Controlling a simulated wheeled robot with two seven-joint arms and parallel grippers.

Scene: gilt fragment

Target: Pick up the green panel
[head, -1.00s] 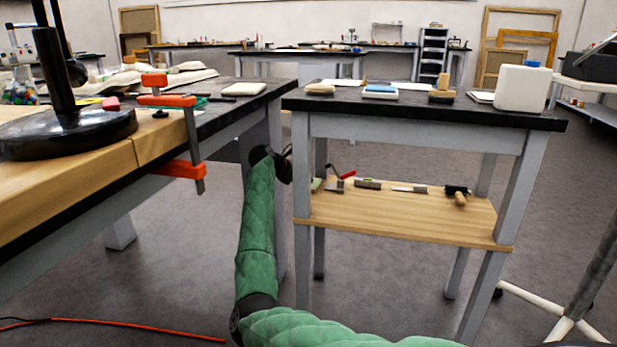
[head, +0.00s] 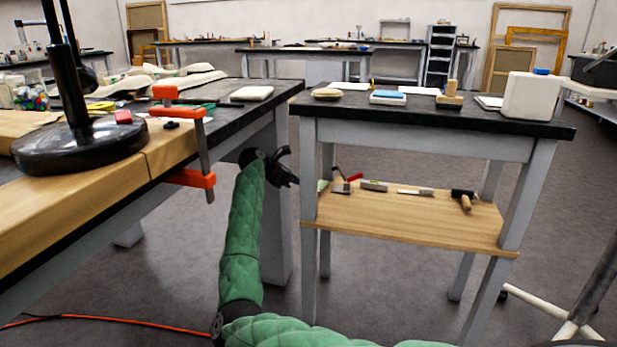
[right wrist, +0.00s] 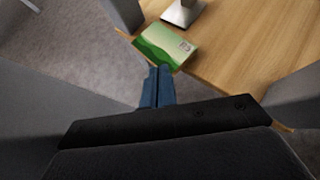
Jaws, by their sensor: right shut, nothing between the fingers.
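The green panel (right wrist: 161,48) lies at the edge of the wooden lower shelf in the right wrist view, a green rectangle with a lighter band and a small pale mark. In the head view only a sliver of it (head: 323,185) shows beside the table leg. My right gripper (right wrist: 160,70) is shut and empty, its blue fingertips just short of the panel in the wrist picture; whether they touch it I cannot tell. In the head view my right gripper (head: 288,168) is dark, left of the shelf table's near left leg. My left gripper is not in view.
The wooden shelf (head: 400,222) also holds a scraper (head: 341,184), several other tools and a mallet (head: 464,198). Grey table legs (head: 308,180) frame it. A workbench with an orange clamp (head: 188,178) stands left. Open floor lies between the tables.

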